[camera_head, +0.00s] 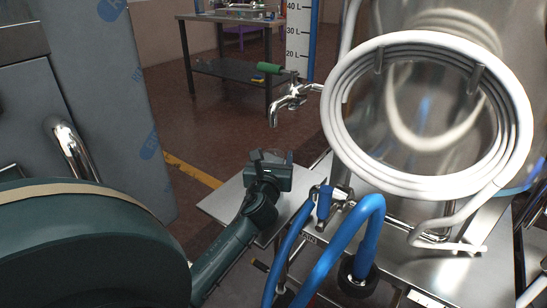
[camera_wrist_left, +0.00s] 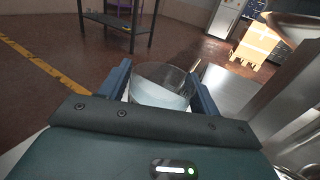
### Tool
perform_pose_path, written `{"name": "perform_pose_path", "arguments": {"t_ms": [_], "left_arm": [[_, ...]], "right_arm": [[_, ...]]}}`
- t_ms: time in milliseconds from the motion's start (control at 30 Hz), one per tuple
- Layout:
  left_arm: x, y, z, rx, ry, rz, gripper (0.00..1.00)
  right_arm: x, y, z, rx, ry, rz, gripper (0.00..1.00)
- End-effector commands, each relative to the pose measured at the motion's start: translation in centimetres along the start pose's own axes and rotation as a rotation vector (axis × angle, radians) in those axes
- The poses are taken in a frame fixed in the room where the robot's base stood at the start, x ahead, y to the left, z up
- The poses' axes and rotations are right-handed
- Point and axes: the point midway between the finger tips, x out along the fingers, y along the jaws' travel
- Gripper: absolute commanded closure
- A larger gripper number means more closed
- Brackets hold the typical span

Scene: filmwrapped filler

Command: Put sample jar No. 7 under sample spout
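In the head view the jar is mostly hidden by the gripper. My right gripper is not in view.
A steel vessel with a white coiled hose (camera_head: 345,110) and a blue hose (camera_head: 345,235) stands close on the right. A litre scale (camera_head: 297,40) rises behind the spout. A dark workbench (camera_head: 228,70) is at the back. A steel cabinet (camera_head: 110,100) is at the left.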

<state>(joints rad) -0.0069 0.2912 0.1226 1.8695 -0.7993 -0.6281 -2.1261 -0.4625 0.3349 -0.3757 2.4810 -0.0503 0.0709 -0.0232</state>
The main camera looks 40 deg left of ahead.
Motion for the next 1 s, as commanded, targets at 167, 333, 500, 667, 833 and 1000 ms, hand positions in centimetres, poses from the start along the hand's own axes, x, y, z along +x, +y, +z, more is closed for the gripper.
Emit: {"name": "perform_pose_path", "arguments": {"t_ms": [167, 333, 500, 667, 833, 1000], "left_arm": [[0.0, 0.0, 0.0, 0.001, 0.0, 0.0, 0.25], [0.0, 0.0, 0.1, 0.001, -0.001, 0.0, 0.25], [-0.7, 0.0, 0.4, 0.001, 0.001, -0.001, 0.25], [-3.8, 0.0, 0.5, 0.001, 0.004, -0.002, 0.25], [-7.5, 0.0, 0.4, 0.0, 0.004, -0.002, 0.25], [-10.4, 0.0, 0.3, 0.0, 0.003, -0.001, 0.25]], "right_arm": [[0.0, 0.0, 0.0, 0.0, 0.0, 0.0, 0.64], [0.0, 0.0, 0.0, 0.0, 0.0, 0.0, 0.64], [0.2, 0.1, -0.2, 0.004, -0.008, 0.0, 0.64], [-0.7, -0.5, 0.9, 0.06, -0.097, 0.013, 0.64], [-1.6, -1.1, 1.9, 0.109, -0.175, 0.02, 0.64], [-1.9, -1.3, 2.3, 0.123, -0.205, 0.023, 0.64]]}}
